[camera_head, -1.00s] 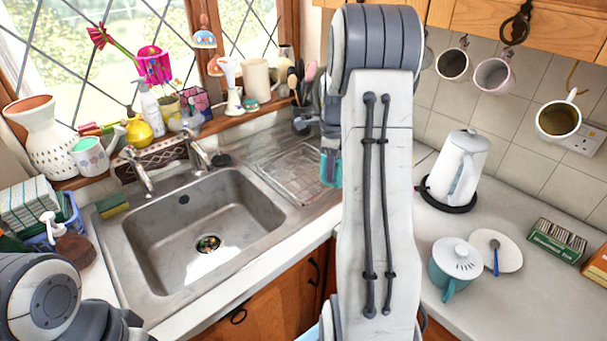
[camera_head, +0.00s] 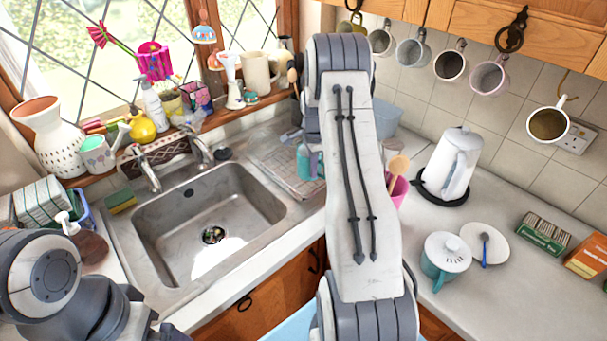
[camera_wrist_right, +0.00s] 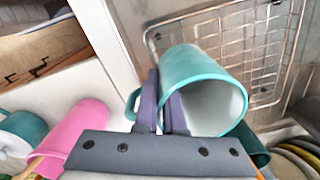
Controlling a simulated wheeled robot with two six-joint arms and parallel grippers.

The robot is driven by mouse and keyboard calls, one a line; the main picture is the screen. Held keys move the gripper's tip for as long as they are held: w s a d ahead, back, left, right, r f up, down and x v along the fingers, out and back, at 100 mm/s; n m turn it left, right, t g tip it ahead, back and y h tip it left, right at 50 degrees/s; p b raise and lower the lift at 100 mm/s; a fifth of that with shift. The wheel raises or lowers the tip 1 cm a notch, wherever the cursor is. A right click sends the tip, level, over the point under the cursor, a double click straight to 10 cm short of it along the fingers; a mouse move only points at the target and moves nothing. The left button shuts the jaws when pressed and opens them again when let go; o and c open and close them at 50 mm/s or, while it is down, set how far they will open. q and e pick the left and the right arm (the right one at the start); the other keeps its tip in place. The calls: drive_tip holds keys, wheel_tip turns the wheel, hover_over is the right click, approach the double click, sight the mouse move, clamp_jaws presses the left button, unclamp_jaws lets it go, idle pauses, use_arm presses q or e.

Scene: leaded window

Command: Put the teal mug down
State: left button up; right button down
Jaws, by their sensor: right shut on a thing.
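The teal mug (camera_wrist_right: 192,68) is held by my right gripper (camera_wrist_right: 166,102), which is shut at its handle side. In the right wrist view the mug lies tilted in the picture, with its pale inside facing the camera. In the head view my right arm hides most of the gripper, and part of the mug (camera_head: 309,163) shows left of the arm, over the wire drying rack (camera_head: 277,168) beside the sink. The rack (camera_wrist_right: 262,62) also shows behind the mug in the wrist view. I cannot tell whether they touch. My left arm is at the lower left; its gripper is out of view.
The sink (camera_head: 205,225) is left of the rack. A pink cup (camera_head: 399,190) with a wooden spoon, a white kettle (camera_head: 452,165) and a teal lidded pot (camera_head: 440,262) stand on the right counter. Several mugs hang below the cupboard. The front right counter has free room.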

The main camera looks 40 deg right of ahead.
sight(306, 180)
drive_tip(key=shift+w+a+f, duration=0.25)
drive_tip(key=shift+w+f, duration=0.05)
drive_tip(key=shift+w, duration=0.15)
drive_tip(key=shift+w+a+f, duration=0.25)
drive_tip(key=shift+w, duration=0.2)
drive_tip(key=shift+w+f+p, duration=0.1)
drive_tip(key=shift+f+p, duration=0.1)
drive_tip(key=shift+p, duration=0.25)
wheel_tip(306, 180, down, 4)
drive_tip(key=shift+r+p, duration=0.15)
drive_tip(key=shift+p, duration=0.75)
drive_tip(key=shift+f+b, duration=0.25)
drive_tip(key=shift+b, duration=0.05)
drive_tip(key=c, duration=1)
unclamp_jaws()
drive_tip(key=shift+r, duration=0.1)
